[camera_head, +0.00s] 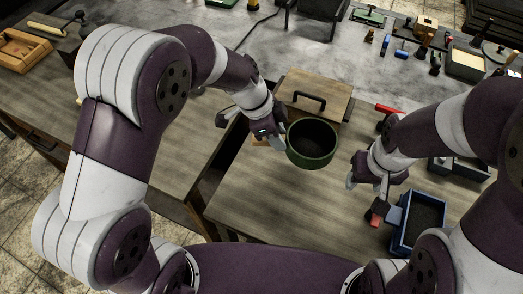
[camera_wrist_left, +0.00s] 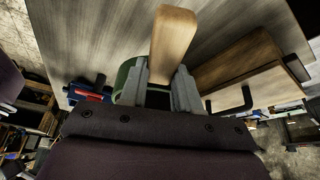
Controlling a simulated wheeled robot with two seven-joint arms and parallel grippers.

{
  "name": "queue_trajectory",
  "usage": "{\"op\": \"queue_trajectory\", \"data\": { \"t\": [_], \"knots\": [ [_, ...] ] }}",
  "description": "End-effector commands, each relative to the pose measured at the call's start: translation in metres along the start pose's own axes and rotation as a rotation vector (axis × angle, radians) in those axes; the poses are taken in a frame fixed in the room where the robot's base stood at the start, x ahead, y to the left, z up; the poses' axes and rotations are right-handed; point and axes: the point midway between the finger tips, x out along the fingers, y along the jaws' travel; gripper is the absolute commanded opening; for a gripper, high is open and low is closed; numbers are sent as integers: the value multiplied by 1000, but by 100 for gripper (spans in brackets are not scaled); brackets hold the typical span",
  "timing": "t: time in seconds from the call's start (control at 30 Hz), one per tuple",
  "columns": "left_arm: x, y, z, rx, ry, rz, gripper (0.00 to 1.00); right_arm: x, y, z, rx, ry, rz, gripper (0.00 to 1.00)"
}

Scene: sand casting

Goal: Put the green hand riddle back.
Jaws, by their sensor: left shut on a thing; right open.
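Whether the riddle touches the table is not clear. My right gripper (camera_head: 368,184) is open and empty, right of the riddle and near a blue box.
A wooden box with a black handle (camera_head: 327,89) stands just behind the riddle. A blue box (camera_head: 402,240) lies at the right, with a red-ended tool (camera_head: 376,216) beside it. Small tools crowd the grey bench (camera_head: 345,70) behind. The table front (camera_head: 290,200) is clear.

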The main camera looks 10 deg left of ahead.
Motion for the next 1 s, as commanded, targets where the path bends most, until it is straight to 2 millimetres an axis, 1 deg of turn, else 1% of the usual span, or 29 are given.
{"op": "queue_trajectory", "data": {
  "t": [0.03,0.1,0.2,0.3,0.37,0.5,0.6,0.83,0.93,0.97,1.0],
  "knots": [
    [-1,2,17,-9,-1,1,0,-5,0,0,0,0,0,53],
    [2,4,40,-9,-1,0,0,-8,0,-1,0,0,0,53],
    [7,6,65,-8,0,-1,0,-11,0,-1,0,0,0,53],
    [10,8,79,-3,0,0,0,-12,0,-1,0,0,0,53],
    [14,9,84,-3,1,1,0,-13,0,-2,0,0,0,53],
    [38,9,94,-2,0,3,0,-17,0,-2,0,0,0,53],
    [47,8,98,0,0,0,0,-17,0,-2,0,0,0,53],
    [48,8,98,1,0,-2,0,-16,0,-2,0,0,0,53],
    [51,8,100,1,0,-2,0,-12,0,-1,0,0,0,53],
    [51,8,99,1,0,-1,35,-12,0,-1,0,0,0,53],
    [50,8,99,1,0,-1,48,-13,0,-2,0,0,0,53]
  ]
}}
